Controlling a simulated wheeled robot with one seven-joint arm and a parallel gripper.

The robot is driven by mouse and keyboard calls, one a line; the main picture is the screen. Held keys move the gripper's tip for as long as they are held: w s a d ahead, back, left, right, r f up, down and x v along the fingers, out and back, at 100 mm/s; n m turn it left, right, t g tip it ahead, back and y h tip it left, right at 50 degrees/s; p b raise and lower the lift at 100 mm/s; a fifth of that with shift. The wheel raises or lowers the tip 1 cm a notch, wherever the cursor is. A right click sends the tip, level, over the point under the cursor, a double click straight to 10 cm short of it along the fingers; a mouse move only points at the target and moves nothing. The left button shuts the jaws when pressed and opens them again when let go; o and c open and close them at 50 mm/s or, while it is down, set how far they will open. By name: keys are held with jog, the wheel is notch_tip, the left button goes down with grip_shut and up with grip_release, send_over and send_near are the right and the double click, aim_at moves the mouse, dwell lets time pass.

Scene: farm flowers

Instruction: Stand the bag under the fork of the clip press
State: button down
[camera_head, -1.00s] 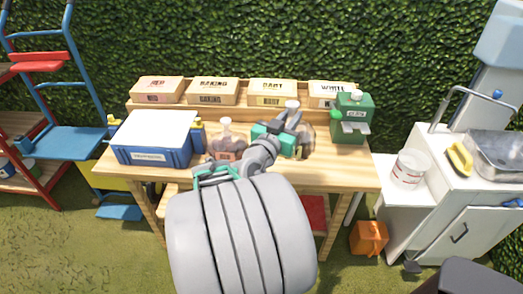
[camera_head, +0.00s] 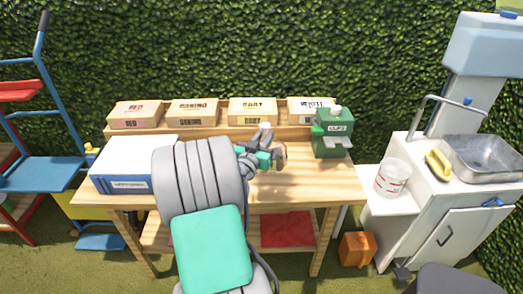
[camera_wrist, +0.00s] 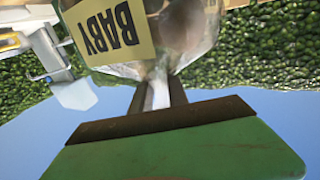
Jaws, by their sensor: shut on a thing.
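The green clip press (camera_head: 322,150) stands at the right end of the table, with its pale grey fork (camera_head: 337,143) low on its front. My gripper (camera_head: 264,150) is shut on the neck of a clear bag (camera_head: 280,155), left of the press and apart from it. In the head view, my gripper and arm hide much of the bag. The upside-down wrist view shows the bag (camera_wrist: 184,35) with its yellow BABY label (camera_wrist: 105,30) and its narrowed neck at my gripper. Whether the bag touches the tabletop cannot be told.
The wooden table (camera_head: 315,187) has bare room in front of the press. Labelled seed boxes (camera_head: 252,111) line the back shelf. A blue-and-white box (camera_head: 122,180) sits at the left. A white bucket (camera_head: 391,178) and sink (camera_head: 484,157) are at the right.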

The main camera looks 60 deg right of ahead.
jog(key=d+f, duration=0.1)
jog(key=w+d+f, duration=0.1)
jog(key=f, duration=0.1)
jog(key=w+d+f, duration=0.1)
jog(key=f, duration=0.1)
jog(key=shift+d, duration=0.2)
notch_tip(320, 180, down, 3)
jog(key=shift+r, duration=0.15)
jog(key=shift+s, duration=0.1)
jog(key=shift+f, duration=0.3)
jog(key=c, duration=1.3)
grip_release()
